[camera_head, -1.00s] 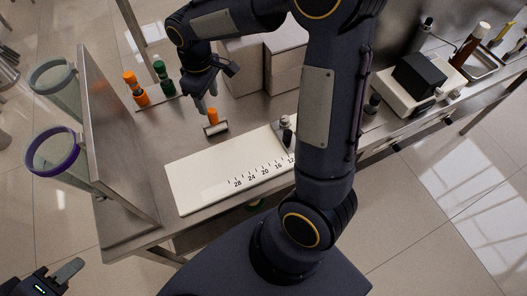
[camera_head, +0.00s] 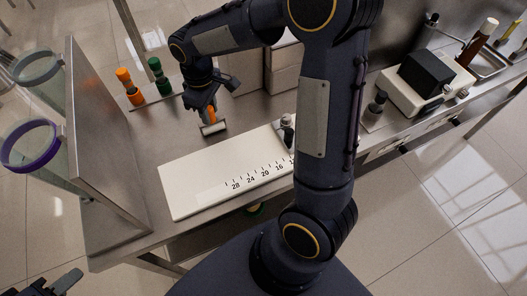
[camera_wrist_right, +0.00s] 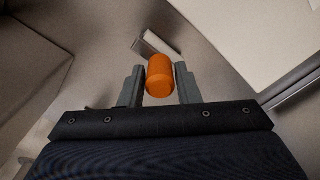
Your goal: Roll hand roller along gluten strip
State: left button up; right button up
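The hand roller, with an orange handle (camera_wrist_right: 161,76) and a pale metal cylinder (camera_head: 213,128), stands on the steel table behind the white board. My right gripper (camera_wrist_right: 160,68) points down over it, with one finger on each side of the handle. A narrow gap seems to show beside the handle, so the fingers look open around it. The white board (camera_head: 185,178) carries a printed number scale. A faint pale band (camera_head: 212,196) on its left part may be the gluten strip; I cannot be sure. My left gripper (camera_head: 62,285) is at the bottom left, partly cut off, away from the table.
Orange (camera_head: 130,88) and green (camera_head: 159,78) handled tools stand at the back left. A steel panel (camera_head: 100,140) with ringed holders (camera_head: 30,146) borders the left side. Grey boxes (camera_head: 285,68) stand behind. A black-and-white device (camera_head: 425,75) is at right. My arm hides the board's right end.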

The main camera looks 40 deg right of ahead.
grip_shut()
jog(key=shift+r+p, duration=2.45)
jog(key=shift+r, duration=0.6)
